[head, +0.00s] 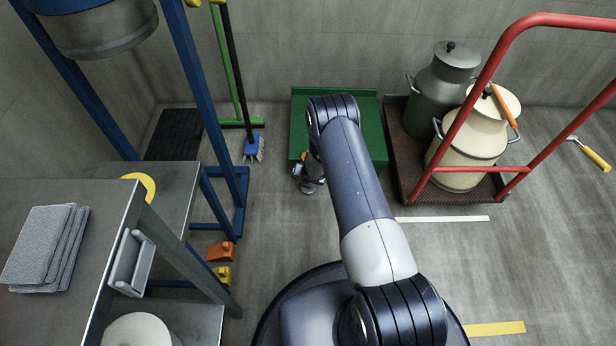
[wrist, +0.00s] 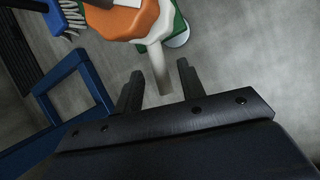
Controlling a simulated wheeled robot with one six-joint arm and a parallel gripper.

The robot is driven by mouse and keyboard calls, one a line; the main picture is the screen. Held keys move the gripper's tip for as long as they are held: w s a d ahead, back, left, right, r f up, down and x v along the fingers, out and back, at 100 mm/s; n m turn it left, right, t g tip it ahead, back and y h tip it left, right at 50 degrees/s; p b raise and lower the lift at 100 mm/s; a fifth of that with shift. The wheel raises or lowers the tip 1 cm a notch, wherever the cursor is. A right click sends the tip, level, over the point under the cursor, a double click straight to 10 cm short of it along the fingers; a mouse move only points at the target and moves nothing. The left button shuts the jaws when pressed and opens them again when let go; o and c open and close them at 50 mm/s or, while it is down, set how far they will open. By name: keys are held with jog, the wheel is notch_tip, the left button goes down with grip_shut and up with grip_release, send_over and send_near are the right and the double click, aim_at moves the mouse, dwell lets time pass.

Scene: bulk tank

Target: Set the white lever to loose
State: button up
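In the wrist view, the white lever (wrist: 159,62) is a pale, narrow handle that widens into a rounded white part at the side of an orange body (wrist: 118,22). My gripper (wrist: 160,80) is open, with its two dark fingers apart, one on each side of the lever's lower end. A gap shows between the lever and each finger, and I see no contact. In the head view, my gripper and the lever are mostly hidden behind my arm; a small orange part (head: 298,168) shows beside the green box (head: 369,125). I see no readable marking for loose.
A blue frame (head: 222,190) and a steel bench (head: 60,210) stand at the left. A red-railed trolley (head: 398,165) with a grey can (head: 440,90) and a cream can (head: 468,140) stands at the right. Bare floor lies between the blue frame and the green box.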

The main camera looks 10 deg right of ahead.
jog(key=b+v, duration=0.4)
jog(key=v, duration=0.6)
jog(key=shift+s+r, duration=0.2)
jog(key=shift+f, duration=0.1)
dwell(0.4)
jog(key=p+x, duration=0.3)
jog(key=x, duration=0.6)
jog(key=shift+w, duration=0.15)
jog(key=shift+w+f+p, duration=0.25)
jog(key=shift+f+p, duration=0.45)
jog(key=shift+p, duration=0.1)
